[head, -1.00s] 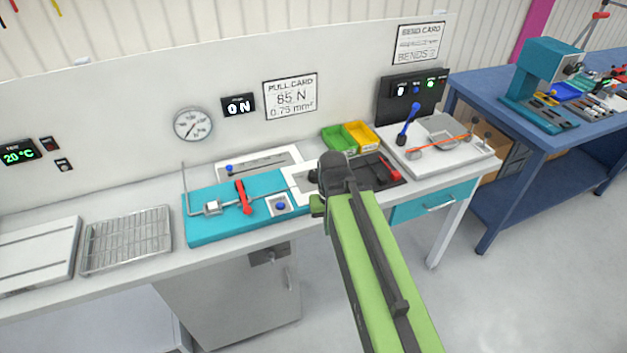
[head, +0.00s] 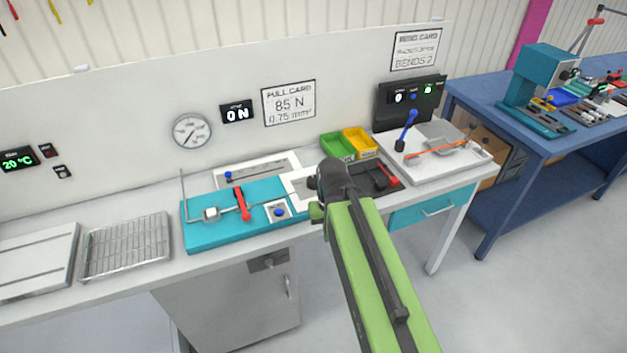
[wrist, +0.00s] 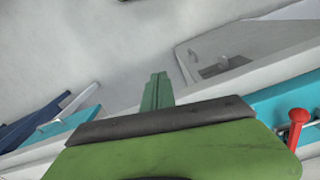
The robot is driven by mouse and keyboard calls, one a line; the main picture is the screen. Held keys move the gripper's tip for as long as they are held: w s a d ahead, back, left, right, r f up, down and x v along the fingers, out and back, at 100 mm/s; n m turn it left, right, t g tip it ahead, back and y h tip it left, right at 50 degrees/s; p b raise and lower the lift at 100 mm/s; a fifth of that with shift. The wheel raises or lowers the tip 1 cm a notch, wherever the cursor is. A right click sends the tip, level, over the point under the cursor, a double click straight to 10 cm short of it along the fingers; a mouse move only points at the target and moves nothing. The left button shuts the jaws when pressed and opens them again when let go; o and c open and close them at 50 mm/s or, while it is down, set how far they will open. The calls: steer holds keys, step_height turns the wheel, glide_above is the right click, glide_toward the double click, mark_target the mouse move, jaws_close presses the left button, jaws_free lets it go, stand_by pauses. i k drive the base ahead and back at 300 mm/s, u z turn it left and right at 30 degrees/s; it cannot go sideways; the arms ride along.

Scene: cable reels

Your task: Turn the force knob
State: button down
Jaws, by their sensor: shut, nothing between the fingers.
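A teal pull tester (head: 205,238) lies on the bench, left of my arm. It carries a red lever (head: 242,201) and a round blue knob (head: 279,212) on a small pale plate. Another blue knob (head: 228,175) sits on a pale slotted plate behind it. I cannot tell which one is the force knob. My gripper is mostly hidden behind my arm in the head view. In the wrist view my gripper (wrist: 157,80) is shut and empty, close to the bench's front edge. The red lever (wrist: 297,125) and part of the teal tester show at the right there.
Green (head: 337,146) and yellow (head: 360,142) bins stand behind my arm. A wire rack (head: 125,246) lies left. A cabinet (head: 230,310) stands below the bench.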

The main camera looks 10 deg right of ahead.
mark_target(312, 182)
steer(key=u, duration=1.6)
steer(key=k, duration=0.9)
steer(key=z, duration=1.2)
steer(key=i, duration=1)
steer(key=z, duration=0.05)
